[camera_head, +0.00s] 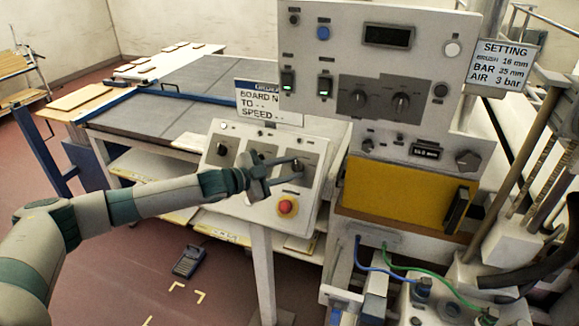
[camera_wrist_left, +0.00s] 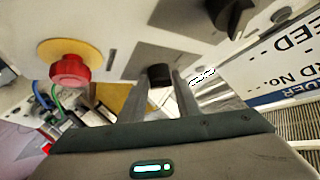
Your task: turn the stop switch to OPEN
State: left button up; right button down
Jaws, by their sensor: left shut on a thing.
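My left gripper (camera_head: 296,167) reaches over the sloped grey control panel (camera_head: 232,187) from the left. In the left wrist view, its two fingers (camera_wrist_left: 160,88) are on either side of a small black knob (camera_wrist_left: 160,73) on a grey plate and are shut on it. This appears to be the stop switch; its label and pointing direction cannot be read. A larger black knob (camera_wrist_left: 232,14) is beside it in the wrist view. Another black knob (camera_head: 222,149) is at the panel's left. My right gripper is not in view.
A red mushroom button (camera_head: 287,207) on a yellow disc sits close below the gripper. It also shows in the left wrist view (camera_wrist_left: 70,70). A tall cabinet (camera_head: 420,25) stands behind, and a board sign (camera_head: 258,101) stands behind the panel.

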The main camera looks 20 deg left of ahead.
pick_arm(q)
jog(key=shift+f, duration=0.1)
jog(key=o, duration=1)
jog(key=shift+d, duration=0.1)
jog(key=shift+b+v, duration=0.35)
jog(key=shift+v, duration=0.5)
jog(key=shift+b+v, duration=2.4)
jog(key=shift+v, duration=5.55)
jog(key=shift+d, duration=0.15)
